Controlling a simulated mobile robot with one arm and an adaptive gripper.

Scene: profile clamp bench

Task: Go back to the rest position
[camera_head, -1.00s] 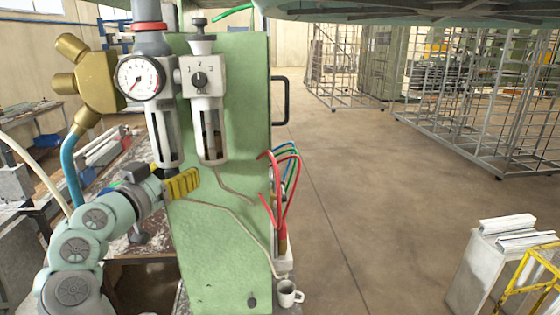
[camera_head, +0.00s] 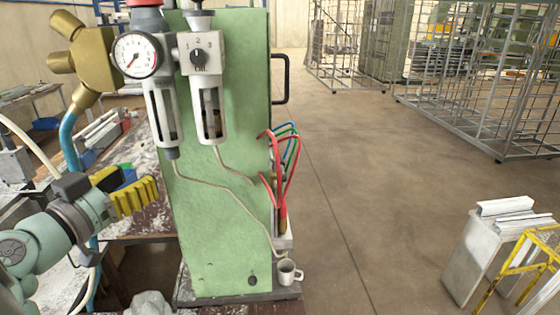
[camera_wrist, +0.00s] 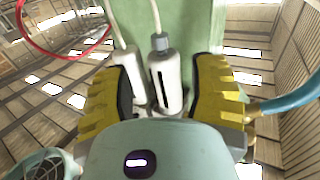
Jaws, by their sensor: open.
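My gripper (camera_head: 136,194) has yellow ribbed fingers and shows at the left of the head view, to the left of the green machine panel (camera_head: 225,215). In the wrist view my gripper (camera_wrist: 165,90) has its two yellow fingers spread apart with nothing held between them. The white bodies of the pressure regulator (camera_wrist: 130,62) and the filter unit (camera_wrist: 165,80) show beyond the gap. In the head view the gauge (camera_head: 137,55) and the numbered knob (camera_head: 198,56) stand above and right of my gripper, apart from it.
A brass manifold (camera_head: 85,62) with a blue hose (camera_head: 70,150) stands close above my arm. Aluminium profiles (camera_head: 515,218) lie at the right. The floor between is clear.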

